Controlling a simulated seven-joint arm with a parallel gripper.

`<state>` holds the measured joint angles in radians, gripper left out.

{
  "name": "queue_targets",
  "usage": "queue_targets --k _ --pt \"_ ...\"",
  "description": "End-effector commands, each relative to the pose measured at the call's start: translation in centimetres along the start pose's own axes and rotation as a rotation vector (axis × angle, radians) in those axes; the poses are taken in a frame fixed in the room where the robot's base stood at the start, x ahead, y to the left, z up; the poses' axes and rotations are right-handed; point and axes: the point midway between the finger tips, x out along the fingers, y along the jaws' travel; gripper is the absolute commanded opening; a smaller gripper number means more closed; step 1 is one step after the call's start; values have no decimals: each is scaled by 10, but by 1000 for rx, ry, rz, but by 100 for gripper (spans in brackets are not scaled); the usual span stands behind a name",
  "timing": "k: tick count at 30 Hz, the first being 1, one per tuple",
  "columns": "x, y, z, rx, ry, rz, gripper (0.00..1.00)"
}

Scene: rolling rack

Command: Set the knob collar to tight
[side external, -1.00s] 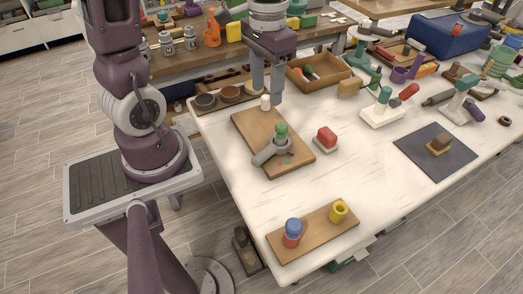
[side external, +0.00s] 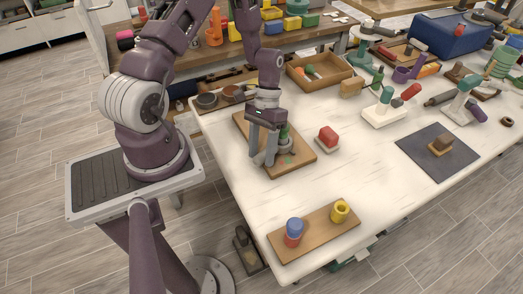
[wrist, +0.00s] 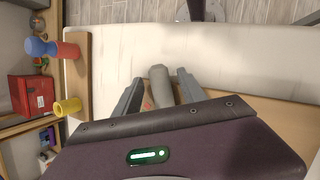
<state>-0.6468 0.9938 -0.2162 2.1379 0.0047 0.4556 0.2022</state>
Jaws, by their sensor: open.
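The knob collar (side external: 287,147) is a grey ring with a stubby arm on a wooden board (side external: 295,172). A green knob (side external: 284,131) stands up in it, partly covered by my gripper. My gripper (side external: 262,160) points down at the collar, with its fingers low over the board. In the wrist view the grey arm of the collar (wrist: 160,86) lies between the two spread fingers (wrist: 159,78), with a gap showing on both sides. Small red and green marks (side external: 286,160) show on the board; a red one also shows in the wrist view (wrist: 147,103). The collar's ring is hidden in the wrist view.
A front board (side external: 318,236) holds a blue-and-red cylinder (side external: 293,232) and a yellow ring (side external: 340,211). A wooden tray (side external: 318,76) stands behind. The white table between is clear.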

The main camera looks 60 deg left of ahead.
Motion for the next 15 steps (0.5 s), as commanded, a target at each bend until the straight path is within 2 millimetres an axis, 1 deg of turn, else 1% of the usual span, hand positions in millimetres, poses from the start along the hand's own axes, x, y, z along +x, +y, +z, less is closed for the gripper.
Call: queue_targets --k 3,4,6,8,9,11,15 --pt "0 0 0 0 0 0 48" --pt "0 0 0 0 0 0 44" --pt "0 0 0 0 0 0 30" --pt "0 0 0 0 0 0 19" --pt "0 0 0 0 0 0 11" --pt "0 0 0 0 0 0 0" --pt "-1 0 0 0 0 0 0"
